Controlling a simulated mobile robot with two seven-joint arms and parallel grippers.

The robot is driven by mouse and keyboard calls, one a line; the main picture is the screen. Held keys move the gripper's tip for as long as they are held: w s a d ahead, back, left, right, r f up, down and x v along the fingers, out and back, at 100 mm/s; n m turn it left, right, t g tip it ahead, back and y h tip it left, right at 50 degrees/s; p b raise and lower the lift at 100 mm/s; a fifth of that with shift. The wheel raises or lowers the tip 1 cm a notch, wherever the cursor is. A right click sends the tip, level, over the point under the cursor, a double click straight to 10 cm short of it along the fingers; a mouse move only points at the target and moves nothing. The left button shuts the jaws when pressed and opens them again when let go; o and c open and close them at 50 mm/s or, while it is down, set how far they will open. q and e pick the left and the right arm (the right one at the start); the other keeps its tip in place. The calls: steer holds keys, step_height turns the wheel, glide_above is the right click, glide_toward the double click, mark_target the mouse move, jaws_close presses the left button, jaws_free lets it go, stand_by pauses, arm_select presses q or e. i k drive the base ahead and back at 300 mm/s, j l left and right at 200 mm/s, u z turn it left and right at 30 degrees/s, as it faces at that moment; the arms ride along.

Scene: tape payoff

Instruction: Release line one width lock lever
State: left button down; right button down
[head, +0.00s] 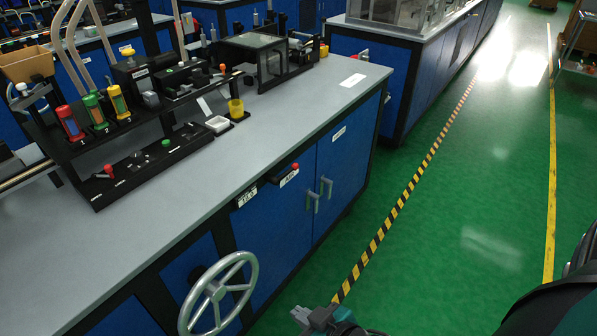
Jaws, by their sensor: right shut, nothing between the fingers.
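A small lever with a red knob (295,167) sticks out from the black front edge of the near bench, beside a small white label. It looks like the width lock lever, but the label is too small to read surely. A black and white readout plate (246,195) is just left of it. A grey spoked handwheel (216,296) stands out from the bench front, lower left. My right gripper (303,316) is at the bottom edge, right of the handwheel and well below the lever, touching neither. It is shut and empty. My left gripper is out of view.
The grey benchtop (215,185) carries a black rack with red, green and yellow cylinders (95,112) and a clear-windowed box (268,62). Blue cabinet doors have grey handles (318,194). Green floor (460,220) with a striped tape line (398,205) lies free to the right.

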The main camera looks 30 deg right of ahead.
mark_target(287, 173)
steer(key=i+l, duration=0.1)
steer(key=l, duration=0.3)
steer(key=i+l, duration=0.15)
steer(key=l, duration=0.25)
steer(key=i+l+u, duration=0.1)
steer(key=l, duration=0.25)
